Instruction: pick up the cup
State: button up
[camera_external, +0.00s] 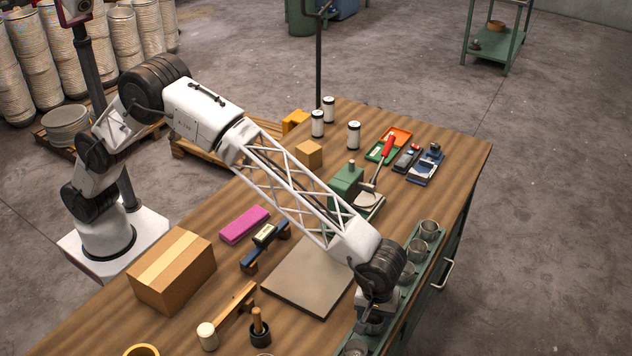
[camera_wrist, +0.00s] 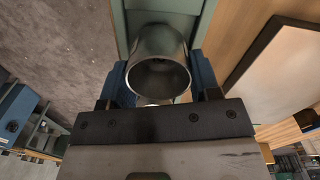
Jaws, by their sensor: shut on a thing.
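The cup (camera_wrist: 158,42) is grey metal and sits between the two blue fingers of my gripper (camera_wrist: 160,74) in the wrist view. Its round mouth faces the camera. My gripper is shut on it, one finger on each side. In the external view my gripper (camera_external: 372,316) points down at the green rack near the table's right edge. The cup in its grip is mostly hidden there by the wrist. I cannot tell whether the cup is lifted clear of the rack.
Other metal cups (camera_external: 429,227) stand in the green rack (camera_external: 434,250), on both sides of my gripper. A flat grey plate (camera_external: 305,285) lies to the left. A mallet (camera_external: 208,336), a cardboard box (camera_external: 173,272) and a green press (camera_external: 345,184) stand on the wooden table (camera_external: 440,165).

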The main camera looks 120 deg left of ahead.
jog(key=shift+s+r, duration=0.25)
jog(key=shift+r, duration=0.25)
jog(key=shift+s+r, duration=0.2)
jog(key=shift+r, duration=0.3)
jog(key=shift+s+d, duration=0.1)
jog(key=shift+s, duration=0.3)
jog(key=s, duration=0.4)
jog(key=s+r, duration=0.1)
jog(key=s, duration=0.4)
jog(key=s+d, duration=0.1)
jog(key=s, duration=0.4)
jog(key=shift+s+r, duration=0.1)
jog(key=shift+r, duration=0.05)
jog(key=s+d+r, duration=0.3)
jog(key=s+r, duration=0.1)
jog(key=s, duration=0.4)
jog(key=s+d+r, duration=0.3)
jog(key=s, duration=0.5)
jog(key=s+d+r, duration=0.3)
jog(key=s+r, duration=0.1)
jog(key=s, duration=0.4)
jog(key=s+d, duration=0.2)
jog(key=s, duration=2.6)
jog(key=shift+d+f, duration=0.25)
